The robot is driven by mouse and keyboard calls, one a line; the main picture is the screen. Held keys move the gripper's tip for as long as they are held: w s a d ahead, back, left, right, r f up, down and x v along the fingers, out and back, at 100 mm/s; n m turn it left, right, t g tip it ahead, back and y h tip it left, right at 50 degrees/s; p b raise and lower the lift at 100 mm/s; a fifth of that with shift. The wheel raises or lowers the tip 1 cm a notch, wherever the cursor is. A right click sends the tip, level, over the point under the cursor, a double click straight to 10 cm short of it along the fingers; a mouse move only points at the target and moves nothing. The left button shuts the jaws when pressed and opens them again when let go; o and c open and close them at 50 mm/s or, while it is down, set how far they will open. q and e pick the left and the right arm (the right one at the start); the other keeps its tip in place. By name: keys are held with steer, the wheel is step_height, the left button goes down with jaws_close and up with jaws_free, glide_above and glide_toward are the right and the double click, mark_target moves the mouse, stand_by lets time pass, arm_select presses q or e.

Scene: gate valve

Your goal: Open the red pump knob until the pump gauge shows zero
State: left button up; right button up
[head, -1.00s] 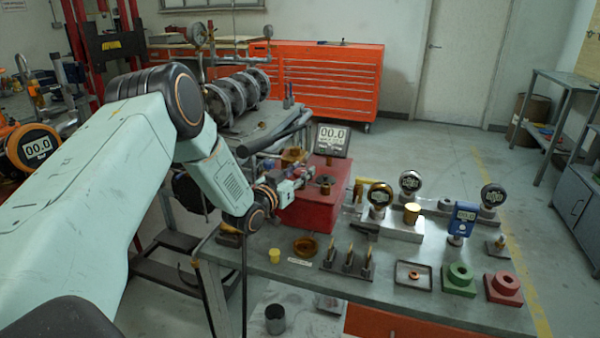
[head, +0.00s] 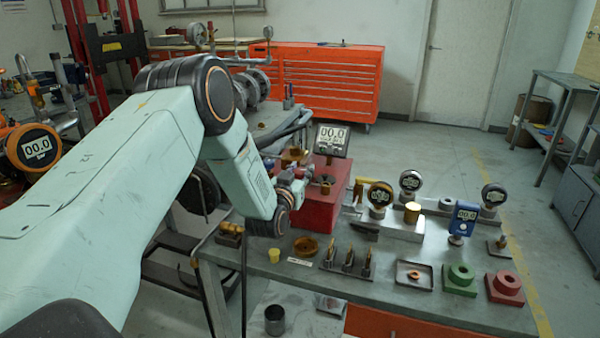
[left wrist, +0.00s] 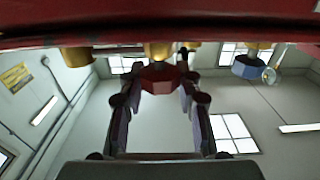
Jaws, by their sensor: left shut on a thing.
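The red pump (head: 312,212) is a red box standing on the bench. The red pump body (left wrist: 200,32) runs across the top of that view. My right gripper is not in view.
On the bench (head: 330,275) stand several round gauges, a blue gauge (head: 463,218), a green block (head: 459,280) and a red block (head: 504,287). A brass bowl (head: 306,246) and a yellow cup (head: 274,255) lie near the left edge.

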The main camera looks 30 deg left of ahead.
arm_select(q)
steer(key=o, duration=1.2)
steer(key=shift+w+f, duration=0.1)
steer(key=shift+w, duration=0.05)
steer(key=shift+c, duration=0.2)
steer(key=shift+s, duration=0.25)
steer(key=v, duration=1.1)
steer(key=shift+s+d, duration=0.15)
steer(key=shift+s, duration=0.2)
